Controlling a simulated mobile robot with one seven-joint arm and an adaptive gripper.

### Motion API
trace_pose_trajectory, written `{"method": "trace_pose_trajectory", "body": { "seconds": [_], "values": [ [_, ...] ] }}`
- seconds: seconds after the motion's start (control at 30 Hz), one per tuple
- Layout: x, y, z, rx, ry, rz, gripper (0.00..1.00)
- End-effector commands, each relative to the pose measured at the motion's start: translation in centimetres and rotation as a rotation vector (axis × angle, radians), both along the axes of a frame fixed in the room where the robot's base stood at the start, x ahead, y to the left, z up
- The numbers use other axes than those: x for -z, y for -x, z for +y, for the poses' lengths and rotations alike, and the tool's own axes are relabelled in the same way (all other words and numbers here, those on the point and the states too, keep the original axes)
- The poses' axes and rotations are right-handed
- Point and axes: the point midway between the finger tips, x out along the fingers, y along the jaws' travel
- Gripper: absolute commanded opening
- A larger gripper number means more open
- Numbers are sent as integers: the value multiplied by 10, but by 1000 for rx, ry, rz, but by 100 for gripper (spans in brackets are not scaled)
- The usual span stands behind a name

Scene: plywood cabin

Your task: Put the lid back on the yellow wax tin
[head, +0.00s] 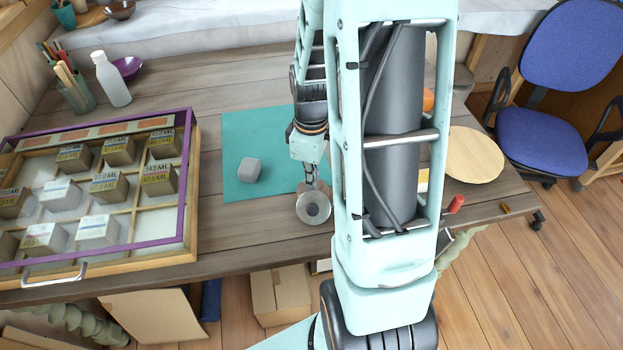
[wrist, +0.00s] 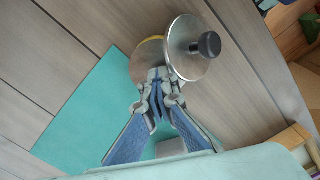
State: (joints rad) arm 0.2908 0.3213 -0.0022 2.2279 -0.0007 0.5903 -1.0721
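The lid (wrist: 184,62) is a silver disc with a black knob. My gripper (wrist: 162,82) is shut on its rim, and the lid stands out beyond the fingertips. In the head view the lid (head: 312,209) hangs tilted below my gripper (head: 312,184), near the table's front edge. The yellow wax tin (wrist: 146,64) shows in the wrist view as a round brownish face with a bit of yellow rim, partly hidden behind the lid and fingers. I cannot tell the gap between lid and tin. In the head view the tin is mostly hidden.
A teal mat (head: 240,130) lies under my arm with a grey cube (head: 249,170) on it. A purple-framed compartment case (head: 190,180) fills the left of the table (head: 240,235). A round wooden board (head: 474,155) and a red piece (head: 456,204) are at the right.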

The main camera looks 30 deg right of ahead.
Motion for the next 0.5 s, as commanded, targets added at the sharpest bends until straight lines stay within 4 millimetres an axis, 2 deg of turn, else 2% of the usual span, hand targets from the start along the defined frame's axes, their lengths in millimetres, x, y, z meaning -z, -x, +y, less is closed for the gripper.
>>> {"method": "trace_pose_trajectory", "body": {
  "seconds": [0.5],
  "values": [
    [-3,-8,-4,0,0,0,0]
  ]
}}
